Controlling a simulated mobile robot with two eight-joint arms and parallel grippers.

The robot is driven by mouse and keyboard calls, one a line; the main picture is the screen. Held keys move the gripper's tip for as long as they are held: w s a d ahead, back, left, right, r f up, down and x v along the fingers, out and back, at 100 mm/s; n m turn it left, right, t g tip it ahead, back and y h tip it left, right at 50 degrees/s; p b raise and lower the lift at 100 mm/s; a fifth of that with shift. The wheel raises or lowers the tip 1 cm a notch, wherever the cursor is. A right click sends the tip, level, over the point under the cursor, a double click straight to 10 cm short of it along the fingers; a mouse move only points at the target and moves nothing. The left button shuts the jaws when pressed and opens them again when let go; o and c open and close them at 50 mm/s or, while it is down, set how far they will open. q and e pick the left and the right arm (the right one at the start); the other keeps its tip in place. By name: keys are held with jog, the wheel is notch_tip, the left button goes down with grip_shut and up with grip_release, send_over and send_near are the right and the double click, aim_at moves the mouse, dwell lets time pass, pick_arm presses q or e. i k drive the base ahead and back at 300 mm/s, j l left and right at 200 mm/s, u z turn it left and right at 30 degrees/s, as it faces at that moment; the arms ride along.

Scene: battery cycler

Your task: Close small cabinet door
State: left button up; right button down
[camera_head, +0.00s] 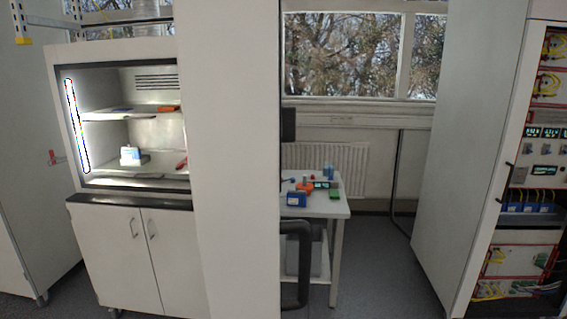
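A lit cabinet chamber (140,75) stands at the left, its front open and its shelves showing. A tall white panel (236,160), which looks like an open door, stands close to me and covers the chamber's right side. A black D-shaped handle (303,265) sticks out at the panel's right edge, with a smaller black block (288,125) above it. I cannot tell where the panel is hinged. Below the chamber, two white lower doors (132,258) look shut. Neither of my grippers is in view.
A small white table (325,207) with blue, orange and green items stands behind the panel. At the right, a rack (535,140) with wiring and displays stands open beside a tall white panel (462,150). Grey floor (375,265) shows between them.

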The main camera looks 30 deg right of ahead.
aim_at(228, 51)
jog(key=l, duration=0.8)
jog(key=i+l+z, duration=0.1)
jog(key=l, duration=0.7)
jog(key=l+u, duration=0.25)
jog(key=l, duration=0.1)
